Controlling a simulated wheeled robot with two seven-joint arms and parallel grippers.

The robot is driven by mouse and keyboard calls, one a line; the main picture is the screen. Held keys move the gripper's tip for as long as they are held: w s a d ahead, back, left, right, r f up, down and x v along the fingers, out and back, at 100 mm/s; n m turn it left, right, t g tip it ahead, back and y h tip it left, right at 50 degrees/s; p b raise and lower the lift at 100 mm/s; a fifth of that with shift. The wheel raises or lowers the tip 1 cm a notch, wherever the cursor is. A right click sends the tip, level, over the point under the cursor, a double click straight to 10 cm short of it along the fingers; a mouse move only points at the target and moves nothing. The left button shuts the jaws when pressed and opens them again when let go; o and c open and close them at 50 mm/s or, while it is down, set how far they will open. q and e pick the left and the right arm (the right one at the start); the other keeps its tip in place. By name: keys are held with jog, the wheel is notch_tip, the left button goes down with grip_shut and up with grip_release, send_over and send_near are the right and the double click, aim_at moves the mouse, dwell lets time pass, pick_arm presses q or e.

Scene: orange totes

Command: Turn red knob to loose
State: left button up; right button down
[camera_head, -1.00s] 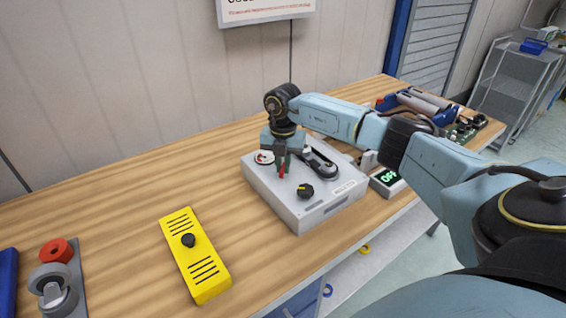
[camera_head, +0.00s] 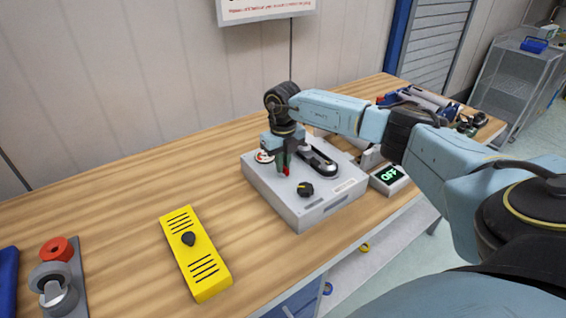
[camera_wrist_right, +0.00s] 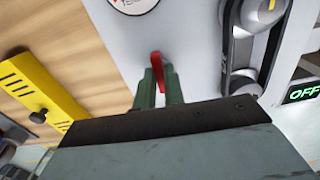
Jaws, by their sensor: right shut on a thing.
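The red knob (camera_wrist_right: 157,75) stands on top of the grey box (camera_head: 322,207), and a small part of it shows in the head view (camera_head: 286,171). My right gripper (camera_head: 283,166) points down from above the box. In the right wrist view its green fingers (camera_wrist_right: 159,88) are shut on the red knob, one on each side. The knob's base and any markings around it are hidden by the fingers. My left gripper is not in view.
A black knob (camera_head: 305,189) and a black belt-like part (camera_head: 318,160) sit on the same box. An "OFF" display (camera_head: 389,176) stands to its right. A yellow box (camera_head: 195,255) lies left on the wooden table, with clear tabletop between.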

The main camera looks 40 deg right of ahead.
jog(key=shift+n, duration=0.4)
jog(key=c, duration=1.5)
grip_release()
jog(key=shift+r, duration=0.1)
notch_tip(320, 180, up, 13)
jog(key=shift+r, duration=0.15)
